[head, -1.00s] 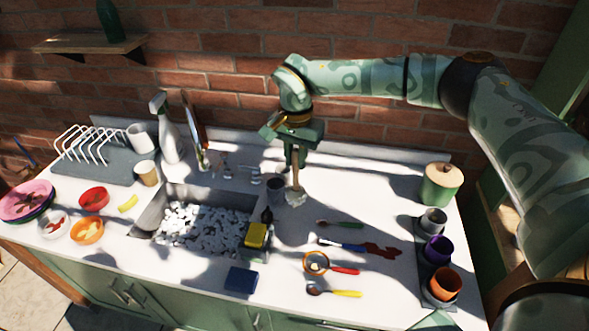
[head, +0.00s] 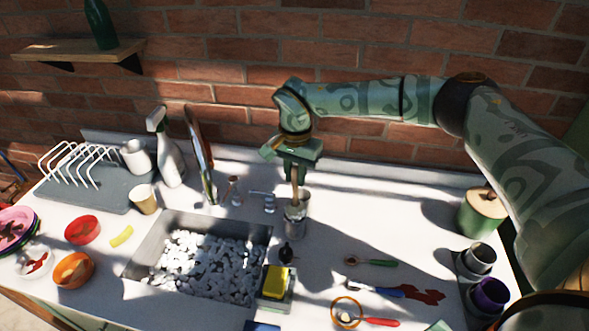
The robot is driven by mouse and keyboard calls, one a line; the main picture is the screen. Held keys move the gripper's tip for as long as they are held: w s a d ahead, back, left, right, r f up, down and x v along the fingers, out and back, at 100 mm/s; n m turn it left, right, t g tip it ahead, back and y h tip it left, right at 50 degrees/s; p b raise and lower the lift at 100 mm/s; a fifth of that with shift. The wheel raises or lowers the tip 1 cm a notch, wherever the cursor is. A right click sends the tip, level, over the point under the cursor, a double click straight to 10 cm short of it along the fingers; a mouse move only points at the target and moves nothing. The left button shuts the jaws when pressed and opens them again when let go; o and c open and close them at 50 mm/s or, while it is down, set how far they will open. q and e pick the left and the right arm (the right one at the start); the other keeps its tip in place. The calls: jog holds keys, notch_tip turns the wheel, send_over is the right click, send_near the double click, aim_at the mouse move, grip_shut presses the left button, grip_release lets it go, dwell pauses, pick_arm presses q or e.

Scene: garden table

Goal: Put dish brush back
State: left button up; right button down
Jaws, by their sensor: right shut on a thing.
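The dish brush (head: 295,190) has a brown handle and a pale head. My right gripper (head: 296,166) is shut on the upper handle and holds it upright, head down. A grey metal cup (head: 296,227) stands on the counter right of the sink. The brush head is at the cup's mouth in the picture; I cannot tell how far inside it is. My left gripper is not in view.
The sink (head: 150,243), filled with white lumps, lies left of the cup. A faucet (head: 263,199) stands close by, and a yellow sponge (head: 276,281) sits in front. Spoons and a red spill (head: 425,294) lie to the right. The counter behind them is mostly clear.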

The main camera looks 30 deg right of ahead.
aim_at(295, 191)
jog(key=shift+w+f+b, duration=0.15)
jog(key=shift+f+b, duration=0.2)
jog(key=shift+f, duration=0.25)
notch_tip(295, 191, down, 5)
jog(key=b, duration=0.4)
jog(key=shift+r, duration=0.1)
dwell(0.3)
jog(key=shift+p, duration=0.55)
